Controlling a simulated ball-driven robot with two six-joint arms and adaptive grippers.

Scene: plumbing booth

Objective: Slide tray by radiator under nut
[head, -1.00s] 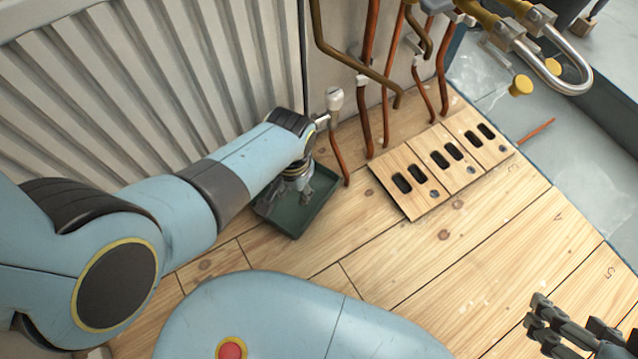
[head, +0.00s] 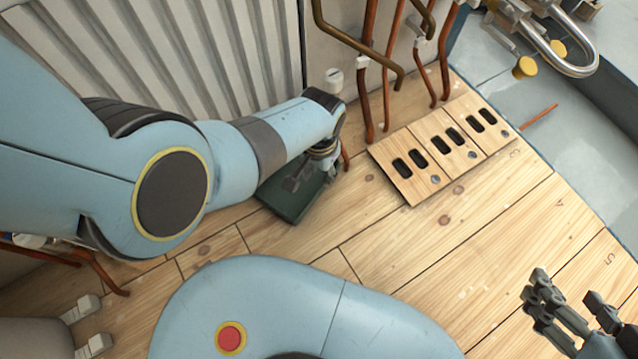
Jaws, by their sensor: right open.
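The dark green tray (head: 293,209) lies on the wooden floor beside the radiator (head: 215,65). My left arm covers its back part. My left gripper (head: 307,177) points down over the tray's right side, and its fingers blend into the dark tray. I cannot tell whether they grip its rim. The white valve cap (head: 334,80) shows at the radiator's right end, just behind my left wrist; the nut below it is hidden by my arm. My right gripper (head: 572,312) is open and empty at the lower right, above the floor.
A wooden panel with dark slots (head: 440,155) lies right of the tray. Copper pipes (head: 369,105) rise along the wall behind it. Bare floorboards (head: 430,240) are clear in front.

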